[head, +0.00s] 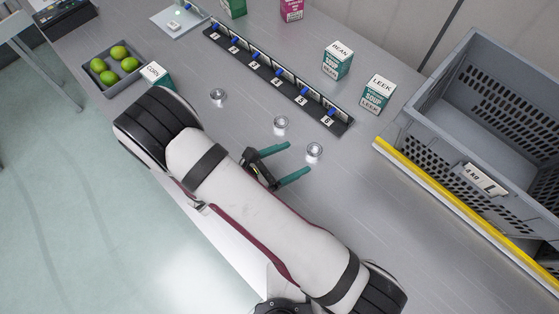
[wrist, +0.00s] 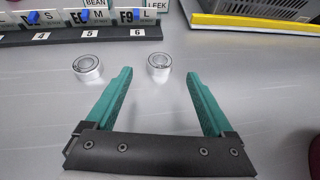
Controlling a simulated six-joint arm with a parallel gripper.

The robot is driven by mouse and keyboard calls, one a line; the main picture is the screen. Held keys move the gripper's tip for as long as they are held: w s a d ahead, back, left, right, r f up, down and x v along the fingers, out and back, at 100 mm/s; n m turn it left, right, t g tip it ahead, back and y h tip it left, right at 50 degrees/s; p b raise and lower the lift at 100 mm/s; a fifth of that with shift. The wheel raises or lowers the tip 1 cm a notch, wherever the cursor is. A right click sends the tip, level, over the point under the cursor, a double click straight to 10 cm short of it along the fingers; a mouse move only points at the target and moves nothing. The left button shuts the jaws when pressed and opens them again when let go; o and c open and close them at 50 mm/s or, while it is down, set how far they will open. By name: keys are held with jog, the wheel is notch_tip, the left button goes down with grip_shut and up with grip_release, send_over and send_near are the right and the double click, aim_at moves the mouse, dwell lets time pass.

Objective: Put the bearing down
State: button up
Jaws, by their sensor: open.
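Three silver ring bearings stand apart on the grey table: a left bearing (head: 218,96), a middle bearing (head: 281,123) and a right bearing (head: 314,150). Two of them show in the wrist view, one left (wrist: 88,68) and one right (wrist: 159,66), both just beyond the fingertips. My gripper (head: 299,159) has green fingers, spread wide with nothing between them. In the wrist view my gripper (wrist: 157,75) points at the right one of the two bearings, which sits ahead of the gap between the fingers.
A black numbered rack (head: 277,77) with blue clips runs behind the bearings. Soup boxes (head: 378,94) stand behind it. A grey crate (head: 450,115) with a yellow-edged strip (head: 440,195) is at right. A tray of green fruit (head: 136,82) is at left. Table around the bearings is clear.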

jog(key=v, duration=0.5)
jog(key=s+d+r+m+g+y, duration=0.2)
jog(key=s+d+r+m+g, duration=0.3)
jog(key=m, duration=0.4)
jog(key=s+d+r+m+g+y, duration=0.25)
jog(key=d+r+m+g, duration=0.35)
jog(key=m, duration=0.3)
jog(key=s+a+r+m+t+y, duration=0.3)
jog(key=s+r+m+y, duration=0.3)
jog(key=m, duration=0.6)
jog(key=shift+s+a+r+m+y, duration=0.3)
jog(key=shift+s+y, duration=0.25)
jog(key=shift+y, duration=0.7)
jog(key=shift+d, duration=0.1)
